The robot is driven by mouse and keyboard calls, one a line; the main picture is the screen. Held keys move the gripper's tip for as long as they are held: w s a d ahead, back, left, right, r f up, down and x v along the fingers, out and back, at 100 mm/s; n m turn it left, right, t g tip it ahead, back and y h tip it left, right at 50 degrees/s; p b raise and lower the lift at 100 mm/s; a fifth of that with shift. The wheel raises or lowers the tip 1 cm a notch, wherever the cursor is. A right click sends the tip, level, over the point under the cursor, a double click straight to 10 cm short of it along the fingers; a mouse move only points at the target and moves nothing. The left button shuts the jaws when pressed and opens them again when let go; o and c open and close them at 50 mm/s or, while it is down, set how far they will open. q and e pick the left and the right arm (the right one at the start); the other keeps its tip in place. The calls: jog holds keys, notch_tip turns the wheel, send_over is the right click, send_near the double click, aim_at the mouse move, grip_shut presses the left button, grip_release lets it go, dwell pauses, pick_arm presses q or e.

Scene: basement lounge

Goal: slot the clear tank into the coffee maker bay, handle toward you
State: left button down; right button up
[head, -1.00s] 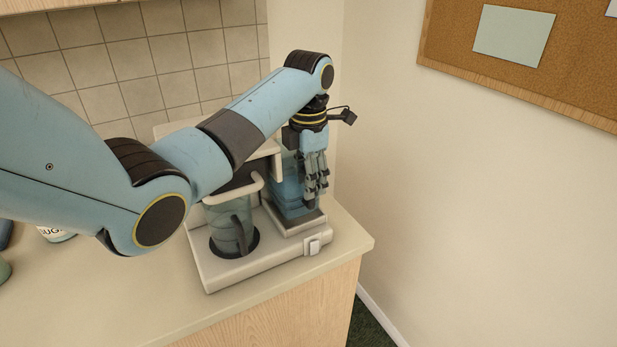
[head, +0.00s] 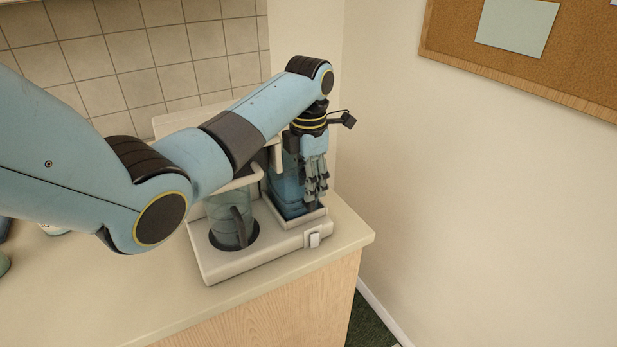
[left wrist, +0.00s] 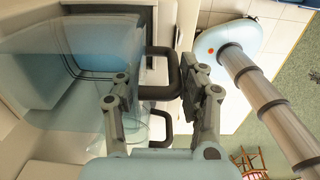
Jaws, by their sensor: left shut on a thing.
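The coffee maker (head: 215,270) stands on the counter with its bay at the right end. The clear bluish tank (head: 287,188) stands upright in the bay area, its bottom inside the light rim of the bay. It fills the left of the left wrist view (left wrist: 95,70). My left gripper (head: 313,203) is at the tank's near right side. In the left wrist view it (left wrist: 161,76) is shut on the tank's black handle (left wrist: 172,70), which faces the gripper. Whether the tank is fully seated cannot be told. My right gripper is not in view.
A glass carafe (head: 228,222) with a dark handle stands on the coffee maker beside the tank. Parts of jars (head: 55,230) show at the far left. A wall with a corkboard (head: 560,60) is at the right. The front counter (head: 110,290) is clear.

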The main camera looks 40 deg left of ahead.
pick_arm(q)
jog(key=shift+f, duration=0.1)
dwell(0.3)
jog(key=c, duration=0.7)
grip_release()
jog(key=o, duration=0.7)
jog(key=shift+d, duration=0.1)
